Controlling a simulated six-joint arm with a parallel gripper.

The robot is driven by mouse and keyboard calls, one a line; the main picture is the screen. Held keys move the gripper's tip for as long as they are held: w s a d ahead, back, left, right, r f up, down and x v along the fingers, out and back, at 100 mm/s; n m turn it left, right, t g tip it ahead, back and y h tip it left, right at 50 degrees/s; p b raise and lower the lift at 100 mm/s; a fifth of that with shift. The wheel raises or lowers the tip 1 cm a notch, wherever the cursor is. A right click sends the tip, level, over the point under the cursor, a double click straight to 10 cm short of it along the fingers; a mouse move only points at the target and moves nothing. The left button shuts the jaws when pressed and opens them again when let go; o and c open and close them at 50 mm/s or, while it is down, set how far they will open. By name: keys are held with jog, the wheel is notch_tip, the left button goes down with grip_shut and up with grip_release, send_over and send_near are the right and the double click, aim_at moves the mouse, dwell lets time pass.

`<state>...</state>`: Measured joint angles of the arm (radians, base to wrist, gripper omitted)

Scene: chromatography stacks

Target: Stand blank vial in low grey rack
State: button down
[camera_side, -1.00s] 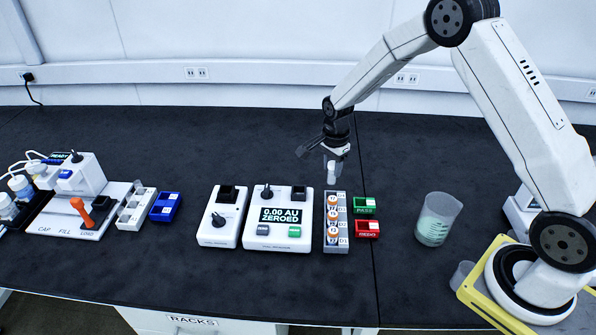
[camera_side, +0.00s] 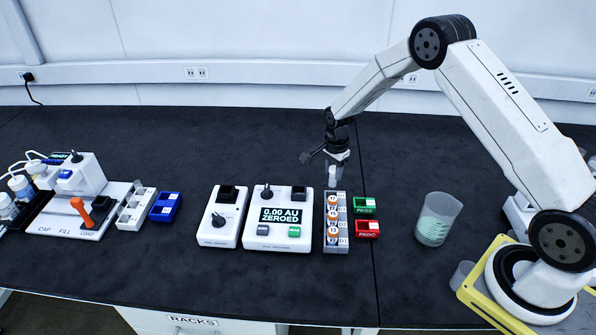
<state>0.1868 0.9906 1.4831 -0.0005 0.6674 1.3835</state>
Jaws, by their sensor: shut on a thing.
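The low grey rack (camera_side: 336,246) stands right of the white meter, its length running front to back. Several orange-capped vials (camera_side: 333,227) stand in it, with small labels beside them. My gripper (camera_side: 337,170) points down over the rack's far end. It is shut on a pale vial (camera_side: 333,181), the blank vial, which looks upright. My fingers hide part of the vial. I cannot tell whether its lower end is inside the rack's far slot or just above it.
The white meter (camera_side: 279,230) reading "0.00 AU ZEROED" is close on the rack's left. A green PASS tray (camera_side: 364,205) and a red tray (camera_side: 367,229) are close on its right. A clear beaker (camera_side: 437,220) stands further right. The bench behind is clear.

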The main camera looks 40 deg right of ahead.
aim_at(332, 185)
jog(key=shift+f, duration=1.6)
jog(key=shift+f, duration=1.45)
dwell(0.6)
jog(key=shift+c, duration=1.4)
grip_release()
jog(key=shift+r, duration=0.2)
jog(key=shift+r, duration=3.8)
jog(key=shift+r, duration=0.15)
